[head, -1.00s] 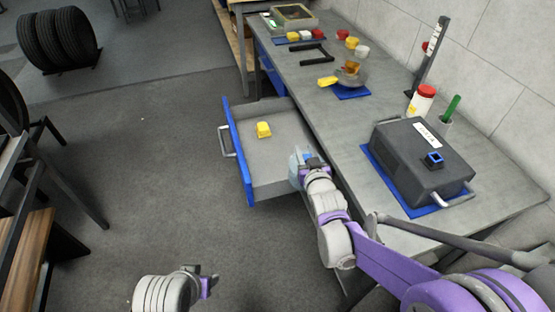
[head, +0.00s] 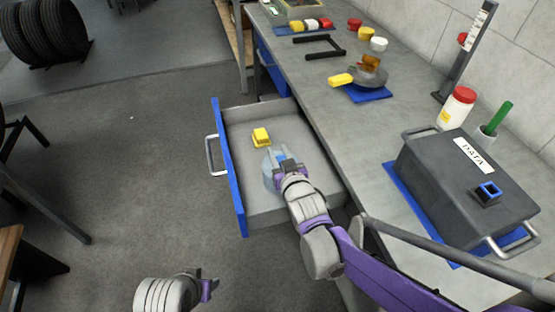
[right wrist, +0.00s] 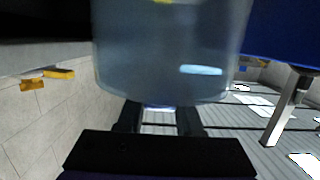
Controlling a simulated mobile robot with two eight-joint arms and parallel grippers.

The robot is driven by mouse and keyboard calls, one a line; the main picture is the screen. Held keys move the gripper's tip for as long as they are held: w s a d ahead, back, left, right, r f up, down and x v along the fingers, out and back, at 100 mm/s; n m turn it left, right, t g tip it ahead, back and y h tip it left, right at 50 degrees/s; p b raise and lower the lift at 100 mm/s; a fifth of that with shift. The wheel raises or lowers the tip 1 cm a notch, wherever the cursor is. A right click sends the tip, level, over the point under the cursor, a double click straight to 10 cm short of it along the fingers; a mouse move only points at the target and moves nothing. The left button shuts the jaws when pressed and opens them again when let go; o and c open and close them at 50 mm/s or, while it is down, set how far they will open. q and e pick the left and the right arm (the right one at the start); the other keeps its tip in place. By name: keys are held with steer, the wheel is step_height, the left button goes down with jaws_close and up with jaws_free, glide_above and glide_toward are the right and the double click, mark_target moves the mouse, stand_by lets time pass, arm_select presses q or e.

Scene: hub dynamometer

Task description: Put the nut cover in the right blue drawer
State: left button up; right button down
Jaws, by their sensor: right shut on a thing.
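The nut cover, a pale bluish see-through cup (head: 269,174), is in my right gripper (head: 283,160). The gripper is shut on it, and the cup also fills the top of the right wrist view (right wrist: 170,60). The blue-fronted drawer (head: 229,170) is pulled out from the bench. The cup is within the drawer's outline, over its near half; I cannot tell whether it touches the drawer floor. My left gripper (head: 204,284) is low in the head view, away from the drawer, and its jaw opening is unclear.
A yellow block (head: 261,137) lies in the drawer beyond the cup. The bench (head: 330,110) holds a black data box (head: 460,185), a red-lidded jar (head: 457,107) and a grey part on a blue mat (head: 370,94). Another blue drawer front (head: 270,68) is farther along. Floor left of the drawer is clear.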

arm_select(q)
steer(key=shift+f+b, duration=1.4)
steer(key=shift+f, duration=0.6)
arm_select(e)
steer(key=shift+s+f, duration=0.2)
steer(key=shift+f, duration=4.05)
steer(key=shift+f, duration=0.2)
steer(key=c, duration=0.6)
jaws_free()
arm_select(q)
steer(key=shift+f, duration=0.1)
arm_select(e)
steer(key=shift+r, duration=0.15)
steer(key=shift+s+d+r, duration=0.1)
steer(key=shift+s, duration=0.1)
steer(key=v, duration=1.1)
steer(key=shift+s+d, duration=0.1)
steer(key=shift+s, duration=0.2)
